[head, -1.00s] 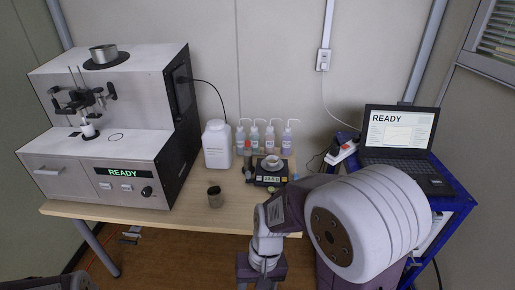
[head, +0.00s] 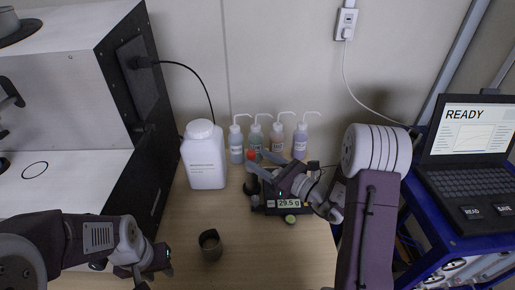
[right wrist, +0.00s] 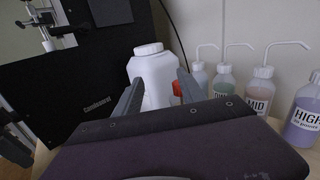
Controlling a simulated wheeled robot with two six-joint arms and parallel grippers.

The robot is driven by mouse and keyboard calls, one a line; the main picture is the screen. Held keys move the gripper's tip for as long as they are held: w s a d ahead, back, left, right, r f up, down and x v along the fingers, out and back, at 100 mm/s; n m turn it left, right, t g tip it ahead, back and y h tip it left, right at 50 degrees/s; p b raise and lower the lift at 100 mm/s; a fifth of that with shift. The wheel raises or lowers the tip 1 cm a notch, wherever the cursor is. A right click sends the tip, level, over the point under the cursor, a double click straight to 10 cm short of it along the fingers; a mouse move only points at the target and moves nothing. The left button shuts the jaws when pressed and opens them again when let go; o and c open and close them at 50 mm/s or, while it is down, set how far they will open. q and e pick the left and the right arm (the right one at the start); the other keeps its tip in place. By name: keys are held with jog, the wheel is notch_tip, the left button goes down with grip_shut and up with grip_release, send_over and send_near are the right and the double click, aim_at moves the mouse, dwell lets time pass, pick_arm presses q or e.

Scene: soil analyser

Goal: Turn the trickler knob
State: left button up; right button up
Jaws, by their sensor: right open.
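The trickler (head: 250,181) stands at the left of the balance (head: 290,207), its red part (head: 252,155) showing beside my right gripper. In the right wrist view a red piece (right wrist: 177,89) shows just inside the right finger; I take it for the knob. My right gripper (head: 264,166) is open, over the left of the balance and close to the trickler; contact cannot be told. The balance reads 29.5 g, and its pan is mostly hidden by my gripper. My left gripper (head: 150,272) is low at the left, above the table's front; its jaw opening is unclear.
A white bottle (head: 204,158) stands left of the trickler, with several wash bottles (head: 277,138) behind. A dark cup (head: 210,245) stands in front. The analyser (head: 120,120) fills the left. A laptop (head: 470,150) reading READY is on the blue cart (head: 412,220) at right.

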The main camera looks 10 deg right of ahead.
aim_at(251, 154)
jog(key=d+f+m+h+b, duration=0.1)
jog(key=d+f, duration=0.2)
jog(key=f, duration=0.1)
jog(key=x, duration=0.9)
jog(key=shift+w+d+r, duration=0.1)
jog(key=shift+w+d, duration=0.05)
jog(key=shift+w, duration=0.1)
grip_shut()
jog(key=n+g+y, duration=0.2)
jog(key=y, duration=0.1)
jog(key=shift+d, duration=0.1)
jog(key=shift+n+g+y, duration=1.3)
jog(key=shift+n+g, duration=0.3)
jog(key=shift+g, duration=0.2)
